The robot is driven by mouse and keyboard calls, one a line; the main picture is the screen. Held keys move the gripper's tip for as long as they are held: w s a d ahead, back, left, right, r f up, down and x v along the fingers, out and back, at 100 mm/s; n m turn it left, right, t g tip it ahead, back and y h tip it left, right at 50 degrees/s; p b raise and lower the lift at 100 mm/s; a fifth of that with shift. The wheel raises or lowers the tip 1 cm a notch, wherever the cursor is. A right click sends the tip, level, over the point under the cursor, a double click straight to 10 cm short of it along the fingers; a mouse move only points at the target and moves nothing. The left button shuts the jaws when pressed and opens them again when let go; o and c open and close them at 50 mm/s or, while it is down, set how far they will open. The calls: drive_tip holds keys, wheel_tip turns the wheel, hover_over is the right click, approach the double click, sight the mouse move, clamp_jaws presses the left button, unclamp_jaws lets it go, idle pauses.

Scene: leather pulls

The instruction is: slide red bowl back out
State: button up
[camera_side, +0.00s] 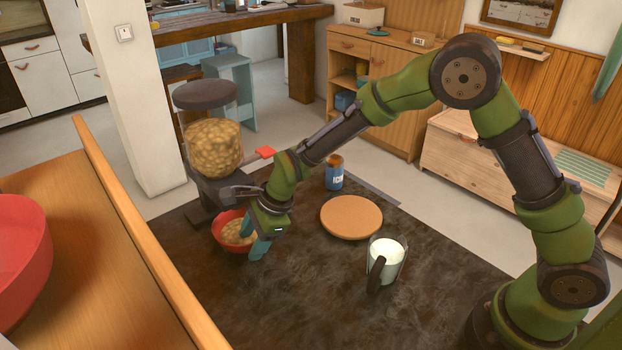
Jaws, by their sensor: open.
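A small red bowl (216,229) with tan pellets in it (236,236) sits on the dark mat, at the foot of a dispenser. The dispenser (212,147) has a dark lid, a clear hopper full of tan pellets, a dark base and a red lever tab (265,152). My gripper (257,250) is open and points down at the bowl's right side. Its teal fingers overlap the bowl's right rim in this view. I cannot tell whether a finger touches the bowl or reaches inside it.
The front of the dark mat (290,315) is clear. A wooden ledge with a larger red bowl (22,255) is at the left.

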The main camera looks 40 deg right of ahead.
drive_tip(key=shift+w+a+f, duration=0.2)
drive_tip(key=shift+f, duration=0.35)
drive_tip(key=shift+c, duration=0.5)
clamp_jaws()
